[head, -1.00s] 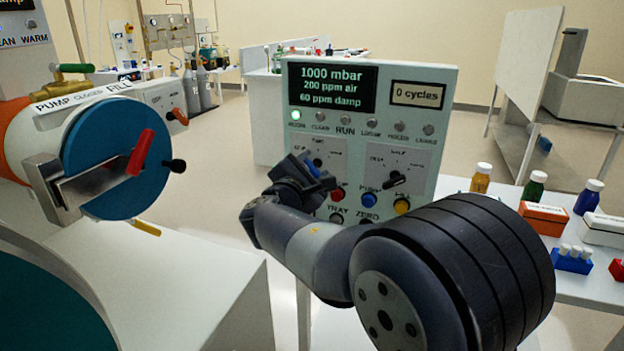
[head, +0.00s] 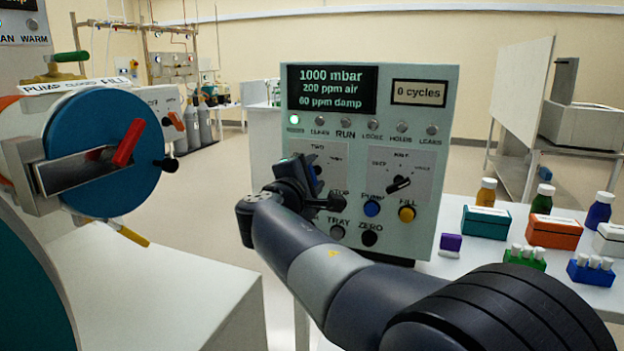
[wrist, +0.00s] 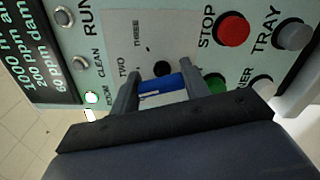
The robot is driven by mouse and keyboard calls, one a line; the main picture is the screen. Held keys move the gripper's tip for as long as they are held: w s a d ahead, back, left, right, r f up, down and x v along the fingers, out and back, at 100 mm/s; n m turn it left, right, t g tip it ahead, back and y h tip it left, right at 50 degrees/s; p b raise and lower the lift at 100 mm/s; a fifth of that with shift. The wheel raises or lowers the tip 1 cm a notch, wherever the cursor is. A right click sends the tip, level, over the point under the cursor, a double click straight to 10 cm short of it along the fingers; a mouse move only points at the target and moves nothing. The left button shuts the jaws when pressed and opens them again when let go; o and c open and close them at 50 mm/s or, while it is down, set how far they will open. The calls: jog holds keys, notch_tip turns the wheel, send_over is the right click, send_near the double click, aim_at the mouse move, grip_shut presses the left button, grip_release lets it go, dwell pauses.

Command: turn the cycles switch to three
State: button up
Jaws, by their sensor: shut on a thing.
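The cycles switch's pale dial plate (wrist: 118,30) shows the words TWO and THREE in the wrist view. A dark round spot (wrist: 160,68) lies on the plate below the words. My gripper (wrist: 160,88) is shut on a blue bar (wrist: 163,83) in front of that spot. I cannot tell whether the bar is the switch's own handle or whether it touches the plate. In the head view my gripper (head: 310,178) is at the left dial of the control panel (head: 435,220) and covers most of it. The cycles display (head: 419,93) reads 0 cycles.
A red STOP button (wrist: 233,29) and a TRAY button (wrist: 292,34) are close to my fingers. A second dial has a black knob (head: 399,184). A blue antechamber door (head: 95,120) with a red handle is at left. Bottles and boxes stand on the right table.

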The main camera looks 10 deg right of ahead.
jog(key=o, duration=1)
jog(key=v, duration=1)
jog(key=shift+s+a, duration=0.25)
jog(key=shift+s, duration=0.1)
